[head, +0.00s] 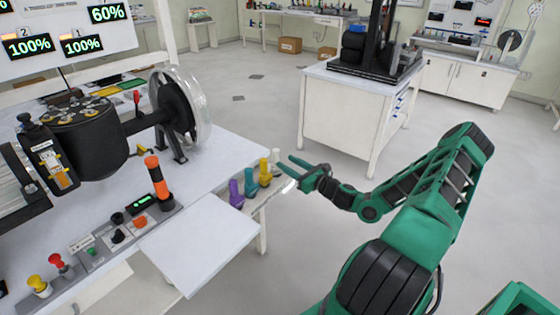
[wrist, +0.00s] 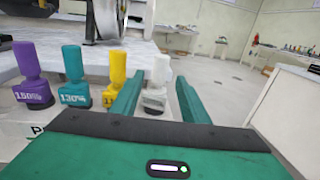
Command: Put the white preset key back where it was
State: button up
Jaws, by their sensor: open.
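The white preset key (head: 276,160) stands upright at the far right end of a row of keys on a low ledge at the bench's right edge. In the wrist view the white key (wrist: 157,85) shows between the two fingers of my gripper (wrist: 150,88), ahead of the palm. My gripper (head: 291,172) is open in the head view, its fingers close to the white key. I cannot tell whether either finger touches it. The key's label is too blurred to read.
A yellow key (head: 265,173), a teal key (head: 251,183) and a purple key (head: 236,194) stand left of the white one. The bench (head: 200,240) carries a control panel and a wheel rig (head: 172,110). Open floor lies to the right, before a white cabinet (head: 340,110).

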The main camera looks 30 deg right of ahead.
jog(key=v, duration=0.5)
jog(key=s+a+f+n+g+y, duration=0.1)
jog(key=s+a+n+g+y, duration=0.1)
jog(key=s+a+n+g, duration=0.45)
jog(key=s+a+f+n+g+y, duration=0.1)
jog(key=s+a+n+g+y, duration=0.15)
jog(key=a+n+g, duration=0.55)
jog(key=s+d+r+n+g+h, duration=0.1)
jog(key=s+r+n+h, duration=0.3)
jog(key=s+r, duration=0.7)
jog(key=s+d+r+n+g+h, duration=0.2)
jog(key=s+d+r+n+h, duration=0.1)
jog(key=s+r+n, duration=0.5)
jog(key=s+r+h, duration=0.1)
jog(key=s+r, duration=0.2)
jog(key=s, duration=0.4)
jog(key=shift+d, duration=0.2)
jog(key=shift+n, duration=0.25)
